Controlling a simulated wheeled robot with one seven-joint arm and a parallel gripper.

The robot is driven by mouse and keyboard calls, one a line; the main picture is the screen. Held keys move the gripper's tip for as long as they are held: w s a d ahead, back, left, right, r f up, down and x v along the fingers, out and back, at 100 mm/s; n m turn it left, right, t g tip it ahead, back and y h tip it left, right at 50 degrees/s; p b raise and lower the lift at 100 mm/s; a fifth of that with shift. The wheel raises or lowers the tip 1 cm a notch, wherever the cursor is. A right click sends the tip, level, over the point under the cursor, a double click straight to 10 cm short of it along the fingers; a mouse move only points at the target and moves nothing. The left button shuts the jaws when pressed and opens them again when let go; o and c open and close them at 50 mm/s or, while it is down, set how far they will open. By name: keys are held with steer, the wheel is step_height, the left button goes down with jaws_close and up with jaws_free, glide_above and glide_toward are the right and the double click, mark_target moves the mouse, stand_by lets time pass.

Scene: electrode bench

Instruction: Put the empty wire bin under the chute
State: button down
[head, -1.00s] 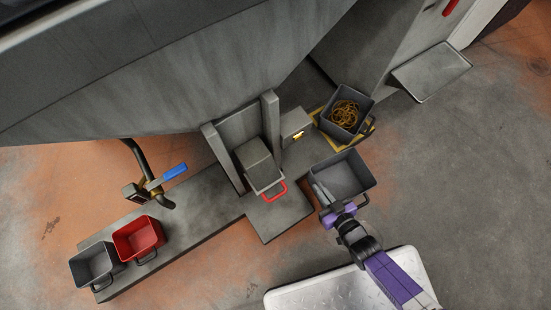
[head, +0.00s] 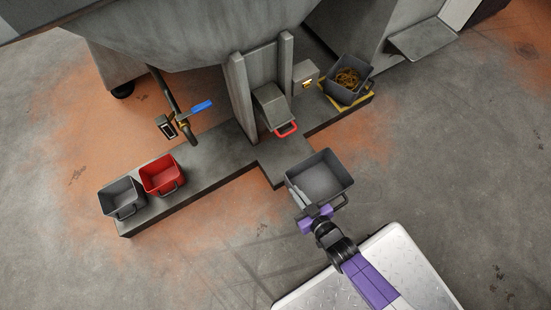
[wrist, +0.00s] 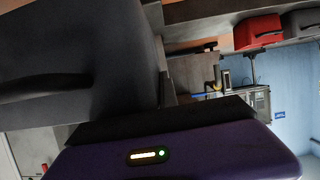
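An empty grey open-topped bin (head: 336,160) with a dark side handle hangs at my gripper (head: 306,213). The gripper appears shut on the bin's near-left wall; its fingertips are partly hidden. In the wrist view the bin's dark side and handle (wrist: 45,88) fill the left, close to the purple gripper body. A low grey platform (head: 283,163) lies below the chute's mouth and holds no bin. The held bin is in front and to the right of it, overlapping its front corner in the picture.
A red bin (head: 162,176) and another grey bin (head: 121,198) sit on the left ledge. A blue-handled lever (head: 201,106) stands behind them.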

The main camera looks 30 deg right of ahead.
steer(key=w+b, duration=0.6)
steer(key=w, duration=1.4)
steer(key=f+b, duration=0.1)
steer(key=f, duration=0.1)
steer(key=f+b, duration=0.4)
steer(key=f, duration=0.1)
steer(key=shift+s+a, duration=0.1)
steer(key=shift+s, duration=0.2)
steer(key=shift+w+f+b, duration=0.1)
steer(key=shift+w+b, duration=0.05)
steer(key=shift+b, duration=0.2)
steer(key=shift+w, duration=0.1)
steer(key=c, duration=1.6)
jaws_free()
steer(key=shift+c, duration=0.2)
